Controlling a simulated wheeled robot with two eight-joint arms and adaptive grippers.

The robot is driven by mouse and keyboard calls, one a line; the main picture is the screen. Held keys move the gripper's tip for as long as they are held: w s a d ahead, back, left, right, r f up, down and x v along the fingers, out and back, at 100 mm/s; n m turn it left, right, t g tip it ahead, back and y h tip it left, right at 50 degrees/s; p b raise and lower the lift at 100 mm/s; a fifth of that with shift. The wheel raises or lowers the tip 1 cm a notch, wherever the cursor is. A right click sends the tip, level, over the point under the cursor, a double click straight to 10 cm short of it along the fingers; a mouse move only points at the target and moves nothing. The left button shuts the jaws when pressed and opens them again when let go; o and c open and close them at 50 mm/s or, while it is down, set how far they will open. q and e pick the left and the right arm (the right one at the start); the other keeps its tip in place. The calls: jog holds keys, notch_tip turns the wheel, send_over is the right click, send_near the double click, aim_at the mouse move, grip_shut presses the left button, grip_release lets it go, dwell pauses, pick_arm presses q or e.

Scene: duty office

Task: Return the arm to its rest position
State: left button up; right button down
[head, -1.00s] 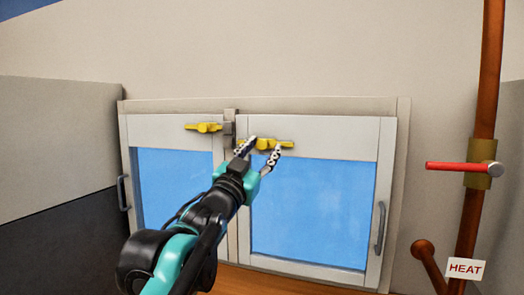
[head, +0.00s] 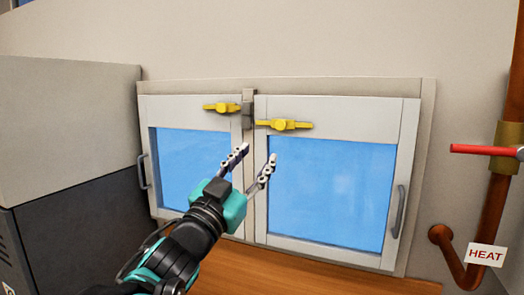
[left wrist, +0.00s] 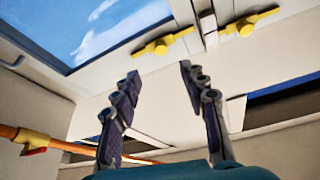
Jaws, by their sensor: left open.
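My left gripper (head: 254,161) reaches up from the bottom left in the head view, with its fingers apart and nothing between them. It is in front of the window, below the yellow latches and apart from them. In the left wrist view its two fingers (left wrist: 158,85) are also spread and empty. The right yellow latch (head: 284,125) and the left yellow latch (head: 221,108) both lie level on the window frame. My right gripper does not show.
The window has two panes, a left one (head: 190,165) and a right one (head: 330,190), both seated in the frame. A grey cabinet (head: 70,130) stands at the left. A copper pipe with a red-handled valve (head: 484,150) and a HEAT tag (head: 486,255) is at the right. A wooden surface (head: 300,273) lies below.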

pick_arm(q)
jog(key=shift+a+f, duration=0.1)
jog(key=shift+a, duration=0.05)
jog(key=s+a+f+n+g+y+b, duration=0.1)
jog(key=a+f+n+g+y+b, duration=0.2)
jog(key=f+b, duration=0.75)
jog(key=a+f+n+y+b, duration=0.25)
jog(key=a+f, duration=0.25)
jog(key=f, duration=1.3)
jog(key=s+a+f+n+g+y+b, duration=0.1)
jog(key=a+f+g+y+b, duration=0.2)
jog(key=f+b, duration=0.8)
jog(key=s+f+g+b, duration=0.2)
jog(key=s+f+b, duration=0.2)
jog(key=f, duration=1.2)
jog(key=s+f+n+g+b, duration=0.1)
jog(key=s+f+g+b, duration=0.2)
jog(key=f, duration=1.3)
jog(key=s+a+f+g+b, duration=0.1)
jog(key=s+f+b, duration=0.6)
jog(key=f, duration=0.9)
jog(key=shift+s+f+g+y, duration=0.15)
jog(key=shift+s+g+y, duration=0.2)
jog(key=shift+s+g, duration=0.4)
jog(key=shift+n, duration=0.25)
